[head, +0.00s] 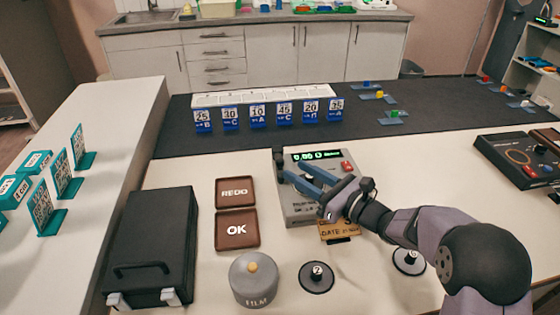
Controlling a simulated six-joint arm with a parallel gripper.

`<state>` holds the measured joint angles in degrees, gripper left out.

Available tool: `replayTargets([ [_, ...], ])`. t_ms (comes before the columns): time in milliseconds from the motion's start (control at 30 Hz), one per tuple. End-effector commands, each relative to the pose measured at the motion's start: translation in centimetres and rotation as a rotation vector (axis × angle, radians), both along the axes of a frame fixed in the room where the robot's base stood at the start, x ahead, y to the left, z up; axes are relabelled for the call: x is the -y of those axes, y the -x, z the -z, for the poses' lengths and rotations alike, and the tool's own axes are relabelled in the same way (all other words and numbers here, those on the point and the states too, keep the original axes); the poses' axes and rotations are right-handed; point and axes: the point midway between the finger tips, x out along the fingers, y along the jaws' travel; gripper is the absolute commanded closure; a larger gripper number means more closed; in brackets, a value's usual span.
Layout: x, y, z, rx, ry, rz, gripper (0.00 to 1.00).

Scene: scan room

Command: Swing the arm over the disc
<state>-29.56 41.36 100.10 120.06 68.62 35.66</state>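One disc (316,278), marked 2, is at the front middle. The other disc (409,262) is to the right, close below my forearm, and its mark is hard to read. I cannot tell which one the task means. My gripper (291,168) is above a grey device (301,211) with a green-lit display, behind and left of the discs. Its two blue fingers point to the back left with a gap between them, and nothing shows in them. My arm hides part of the device.
REDO (235,192) and OK (236,229) plates, a FILM canister (253,281) and a black case (152,245) stand left. A brown DATE sign (338,231) is under my wrist. Numbered blue cards (257,116) line the dark mat. A black control box (522,160) is right.

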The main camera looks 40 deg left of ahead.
Motion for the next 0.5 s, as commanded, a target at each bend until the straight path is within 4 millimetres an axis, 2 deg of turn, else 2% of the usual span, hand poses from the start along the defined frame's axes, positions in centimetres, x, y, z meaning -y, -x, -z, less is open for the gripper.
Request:
replayTargets([
  [267,-0.1,-0.1,0.2,0.054,0.012,0.001,0.64],
  [500,-1.9,-0.2,0.1,0.053,0.012,-0.003,0.64],
])
